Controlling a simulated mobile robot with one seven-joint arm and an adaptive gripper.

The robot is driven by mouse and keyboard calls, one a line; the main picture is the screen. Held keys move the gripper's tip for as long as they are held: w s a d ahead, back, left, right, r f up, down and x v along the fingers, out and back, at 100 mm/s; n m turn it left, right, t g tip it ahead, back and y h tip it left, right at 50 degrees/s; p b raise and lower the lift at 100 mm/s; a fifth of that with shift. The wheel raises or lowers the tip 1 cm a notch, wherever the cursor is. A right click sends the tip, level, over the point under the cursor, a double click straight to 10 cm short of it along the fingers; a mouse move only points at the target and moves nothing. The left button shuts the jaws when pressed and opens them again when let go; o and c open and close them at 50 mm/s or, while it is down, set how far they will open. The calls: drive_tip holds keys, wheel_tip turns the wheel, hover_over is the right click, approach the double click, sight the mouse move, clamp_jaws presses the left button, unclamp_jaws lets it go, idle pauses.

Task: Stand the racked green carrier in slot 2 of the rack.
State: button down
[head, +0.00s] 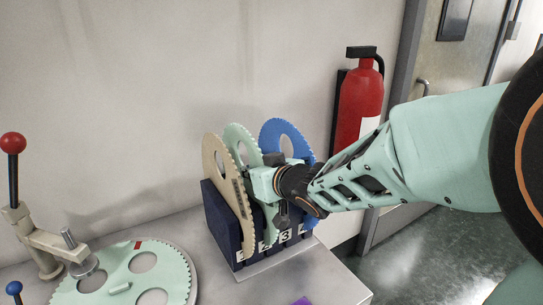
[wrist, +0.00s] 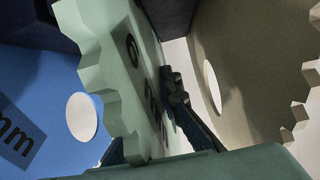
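The green carrier (head: 240,140) is a thin toothed disc with round holes, standing upright in the dark blue rack (head: 220,225). Its lower edge comes down by the label of slot 2, but my gripper hides much of it and I cannot tell whether it is fully seated. My gripper (head: 266,176) is at its right side, at mid height. In the wrist view the green carrier (wrist: 112,75) passes between my dark fingers (wrist: 148,128), one on each face, and they appear closed on it.
A tan carrier (head: 222,165) stands close on the left in the rack, and a blue carrier (head: 285,130) on the right. A green round plate (head: 95,285) with a red-knobbed lever (head: 13,143) is at lower left. A red extinguisher (head: 360,100) hangs behind.

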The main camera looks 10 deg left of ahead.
drive_tip(key=shift+f+b, duration=0.25)
drive_tip(key=shift+b, duration=0.05)
drive_tip(key=c, duration=2.1)
unclamp_jaws()
drive_tip(key=shift+f, duration=0.2)
wheel_tip(320, 180, up, 18)
drive_tip(key=p, duration=1.5)
